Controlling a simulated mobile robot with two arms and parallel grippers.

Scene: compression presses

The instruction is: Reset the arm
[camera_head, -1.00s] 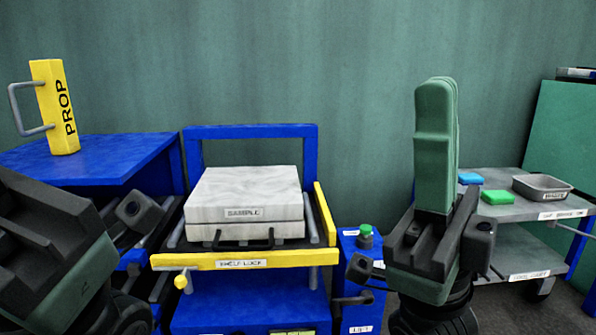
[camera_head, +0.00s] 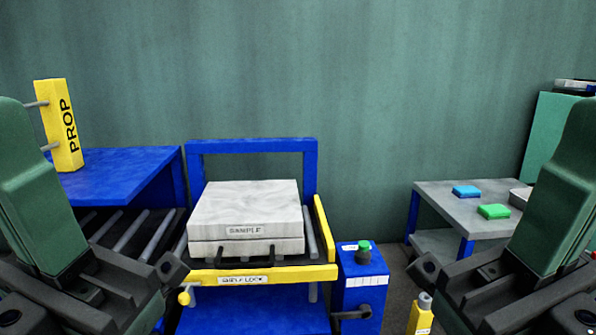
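My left gripper (camera_head: 30,170) stands at the left edge, its green upright part cut off by the frame. My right gripper (camera_head: 560,180) stands at the right edge, also partly cut off. No held thing shows in either, and I cannot tell whether their fingers are apart. Between them is the press with a blue frame (camera_head: 250,146), a yellow shelf-lock bar (camera_head: 265,275) and a grey block labelled SAMPLE (camera_head: 245,207). Both grippers are apart from the block.
A blue box (camera_head: 364,285) with a green button (camera_head: 364,247) is beside the press. A grey cart (camera_head: 450,200) holds a blue (camera_head: 466,191) and a green block (camera_head: 493,211). A yellow object (camera_head: 421,318) shows low.

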